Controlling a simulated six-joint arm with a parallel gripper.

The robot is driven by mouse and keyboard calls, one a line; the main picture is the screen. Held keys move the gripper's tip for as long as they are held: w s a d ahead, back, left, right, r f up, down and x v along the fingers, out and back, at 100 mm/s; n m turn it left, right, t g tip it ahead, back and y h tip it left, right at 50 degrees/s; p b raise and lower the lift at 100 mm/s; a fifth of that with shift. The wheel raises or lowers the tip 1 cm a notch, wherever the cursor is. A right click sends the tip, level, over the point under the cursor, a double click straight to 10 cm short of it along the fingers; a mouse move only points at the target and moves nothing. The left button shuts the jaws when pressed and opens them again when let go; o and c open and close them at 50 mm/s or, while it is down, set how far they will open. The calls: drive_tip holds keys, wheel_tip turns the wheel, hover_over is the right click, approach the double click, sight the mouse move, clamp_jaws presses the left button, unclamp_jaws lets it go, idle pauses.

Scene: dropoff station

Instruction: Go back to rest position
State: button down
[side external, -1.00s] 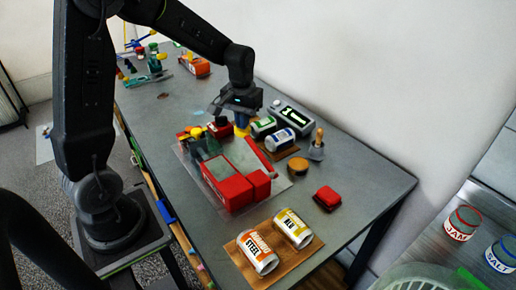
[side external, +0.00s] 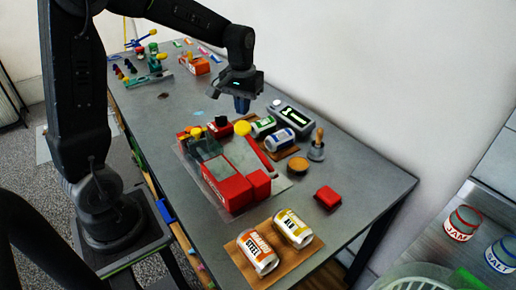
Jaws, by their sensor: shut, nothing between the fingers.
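My gripper (side external: 242,106) hangs above the grey table (side external: 348,186), pointing down, clear of the things below it. Its fingers are shut and hold nothing. Below and in front of it is a red machine (side external: 231,188) on a clear base, with a yellow round part (side external: 242,128) near its back. A small dark red block (side external: 220,127) stands just behind the machine.
A green-labelled can (side external: 263,126), a blue-labelled can (side external: 280,139) and a grey scale (side external: 293,116) stand right of the gripper. Two cans lie on a wooden board (side external: 305,255) in front. A stamp (side external: 317,147), a round lid (side external: 298,165) and a red block (side external: 328,198) stand right.

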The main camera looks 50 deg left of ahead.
drive_tip(key=shift+r, duration=0.2)
drive_tip(key=shift+s+d+r, duration=0.1)
drive_tip(key=shift+r, duration=0.05)
drive_tip(key=s+d+r+m+t, duration=0.2)
drive_tip(key=s+d, duration=0.3)
drive_tip(key=s, duration=0.3)
drive_tip(key=s+d+r+m+t, duration=0.3)
drive_tip(key=s+d+r+m, duration=0.1)
drive_tip(key=s, duration=0.5)
drive_tip(key=shift+s+d+r+t, duration=0.25)
drive_tip(key=shift+d+r, duration=0.35)
drive_tip(key=shift+d, duration=0.65)
